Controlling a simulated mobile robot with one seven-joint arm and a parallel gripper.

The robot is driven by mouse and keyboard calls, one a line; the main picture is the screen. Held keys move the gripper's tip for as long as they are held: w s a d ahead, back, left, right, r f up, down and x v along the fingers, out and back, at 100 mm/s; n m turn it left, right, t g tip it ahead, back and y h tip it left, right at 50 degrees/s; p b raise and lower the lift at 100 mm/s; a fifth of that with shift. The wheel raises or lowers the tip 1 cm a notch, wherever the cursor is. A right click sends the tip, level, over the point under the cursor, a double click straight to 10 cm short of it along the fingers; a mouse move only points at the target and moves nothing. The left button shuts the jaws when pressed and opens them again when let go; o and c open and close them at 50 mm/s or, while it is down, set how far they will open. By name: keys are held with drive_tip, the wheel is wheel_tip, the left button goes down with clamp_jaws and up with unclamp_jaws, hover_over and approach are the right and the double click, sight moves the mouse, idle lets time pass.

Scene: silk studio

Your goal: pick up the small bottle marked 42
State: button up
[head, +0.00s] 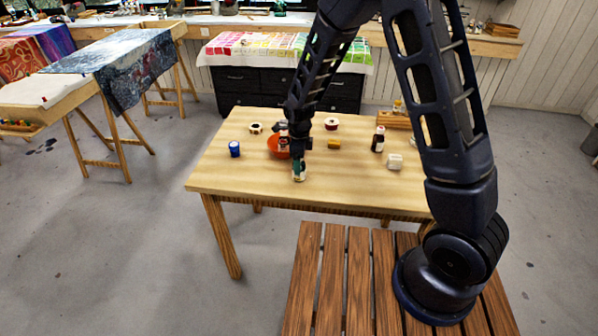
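Several small containers stand on the light wooden table (225,178); no number 42 can be read on any of them. A small bottle (299,176) with a pale lower part and green above stands near the front edge, directly under my gripper (299,160). My gripper points down at its top. The fingers are dark and small, so I cannot tell whether they are open, shut or touching it. A dark bottle (378,141) with a pinkish label stands further right. A blue jar (234,149) stands at the left.
An orange bowl (274,147) sits just behind my gripper, partly hidden. A yellow block (334,144), a white item (395,162) and a dark-red and white round item (331,124) lie around. A wooden crate (393,121) stands at the back right. The table's front left is clear.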

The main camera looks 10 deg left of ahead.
drive_tip(key=shift+f, duration=0.8)
drive_tip(key=c, duration=1.1)
drive_tip(key=shift+c, duration=0.2)
